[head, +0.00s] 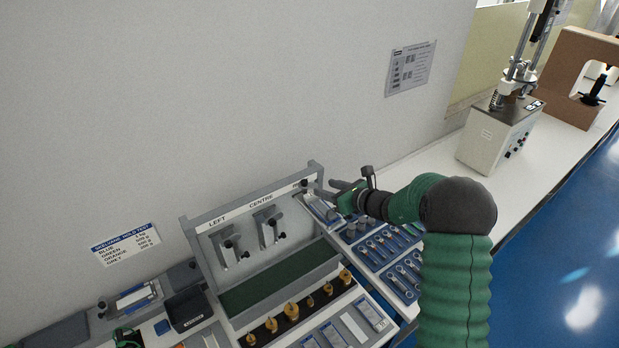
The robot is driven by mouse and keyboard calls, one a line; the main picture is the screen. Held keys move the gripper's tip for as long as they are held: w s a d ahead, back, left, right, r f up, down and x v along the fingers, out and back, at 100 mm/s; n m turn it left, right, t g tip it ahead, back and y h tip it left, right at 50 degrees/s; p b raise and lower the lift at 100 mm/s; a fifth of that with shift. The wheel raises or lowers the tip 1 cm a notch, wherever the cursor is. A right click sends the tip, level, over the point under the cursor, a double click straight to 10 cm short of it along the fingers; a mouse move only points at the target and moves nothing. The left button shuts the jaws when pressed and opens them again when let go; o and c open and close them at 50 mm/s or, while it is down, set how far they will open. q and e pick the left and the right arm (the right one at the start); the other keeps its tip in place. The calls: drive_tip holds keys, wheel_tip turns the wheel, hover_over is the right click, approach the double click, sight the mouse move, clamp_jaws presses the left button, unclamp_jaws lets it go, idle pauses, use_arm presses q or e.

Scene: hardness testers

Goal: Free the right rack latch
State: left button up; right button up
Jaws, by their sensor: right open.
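A grey rack (252,203) stands against the wall, its top bar marked LEFT, CENTRE and a third label partly hidden. The left latch (230,252) and the centre latch (268,228) show as light plates with dark knobs. At the rack's right end, a dark knob of the right latch (304,183) shows; the rest of that latch is hard to make out. My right gripper (334,190) is open, just right of the rack's right end, fingers pointing left. A green and black part at the bottom left edge looks like my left gripper (127,338); its jaws are unclear.
Brass weights (291,311) stand in a row before the rack's green strip (282,277). A blue tray of tools (390,250) lies below my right gripper. A white tester (500,135) stands on the bench at the upper right. A dark box (187,308) sits left of the rack.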

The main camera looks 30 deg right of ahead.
sight(306, 182)
drive_tip(key=p+x, duration=0.1)
drive_tip(key=x, duration=0.2)
drive_tip(key=p+x, duration=0.1)
drive_tip(key=x, duration=0.1)
drive_tip(key=p+x, duration=0.1)
drive_tip(key=x, duration=0.2)
drive_tip(key=shift+w+a+r, duration=0.15)
drive_tip(key=shift+w+a, duration=0.35)
drive_tip(key=shift+w, duration=0.1)
drive_tip(key=shift+f, duration=0.25)
drive_tip(key=shift+c, duration=0.3)
